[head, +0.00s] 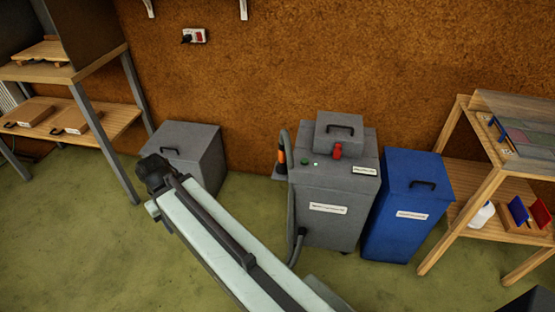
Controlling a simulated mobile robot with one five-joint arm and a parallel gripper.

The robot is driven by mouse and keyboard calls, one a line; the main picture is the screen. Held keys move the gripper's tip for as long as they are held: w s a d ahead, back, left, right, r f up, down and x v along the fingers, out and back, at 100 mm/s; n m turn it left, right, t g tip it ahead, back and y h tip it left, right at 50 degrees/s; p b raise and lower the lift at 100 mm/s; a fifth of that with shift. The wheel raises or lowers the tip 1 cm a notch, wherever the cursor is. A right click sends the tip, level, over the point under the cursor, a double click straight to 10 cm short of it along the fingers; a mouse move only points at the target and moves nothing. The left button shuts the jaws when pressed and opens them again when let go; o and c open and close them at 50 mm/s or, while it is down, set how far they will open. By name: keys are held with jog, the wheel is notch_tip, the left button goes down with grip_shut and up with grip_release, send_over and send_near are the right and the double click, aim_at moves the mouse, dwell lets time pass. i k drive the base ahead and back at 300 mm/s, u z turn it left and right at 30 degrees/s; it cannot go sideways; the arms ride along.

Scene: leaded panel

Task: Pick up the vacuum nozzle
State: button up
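The vacuum nozzle (281,154), dark with an orange band, stands upright in a holder at the left side of the grey vacuum unit (335,192). A grey hose (291,205) runs beside it down the unit's left side. My pale arm reaches from the bottom centre towards the left and ends in a dark wrist. A dark bar lies back along the arm from that wrist; its near end seems to be my gripper (247,261), below and left of the nozzle and apart from it. Its fingers are too indistinct to tell open from shut.
A grey lidded box (188,151) stands behind my wrist. A blue bin (407,205) stands right of the vacuum unit. A wooden bench (473,125) is at the right, a shelf (117,122) at the left. Green floor (75,225) is clear at the left.

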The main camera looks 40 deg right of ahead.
aim_at(281, 168)
jog(key=i, duration=0.85)
jog(key=z, duration=0.05)
